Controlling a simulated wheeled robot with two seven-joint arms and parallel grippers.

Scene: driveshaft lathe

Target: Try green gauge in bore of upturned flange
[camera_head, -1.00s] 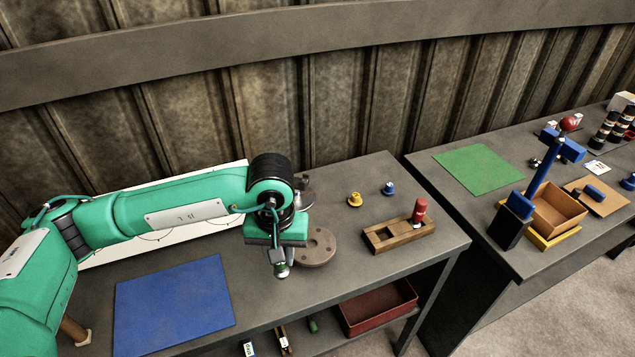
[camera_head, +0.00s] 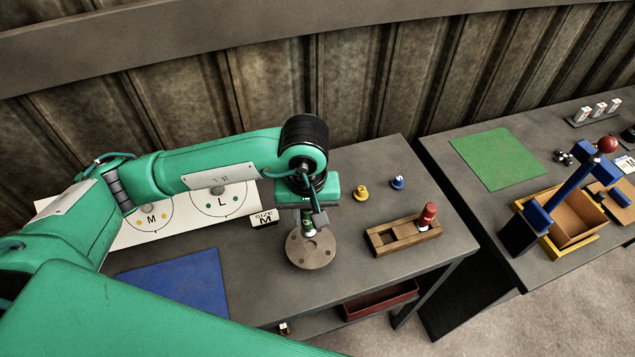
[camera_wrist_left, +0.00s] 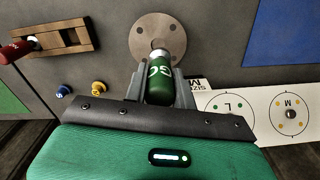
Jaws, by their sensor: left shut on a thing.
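In the head view my left gripper (camera_head: 309,215) is above the round brown flange (camera_head: 311,250), which lies on the grey bench with several small holes around its face. In the left wrist view the gripper (camera_wrist_left: 158,85) is shut on the green gauge (camera_wrist_left: 160,88), marked with white lettering. My right gripper is not in view.
A wooden rack (camera_head: 403,236) holds a red gauge (camera_head: 427,215). Yellow (camera_head: 361,192) and blue (camera_head: 398,183) knobbed pieces stand behind it. A blue mat (camera_head: 180,287) and a white board (camera_head: 190,212) with circles marked M and L lie left. A "SIZE M" block (camera_head: 264,219) stands beside the flange.

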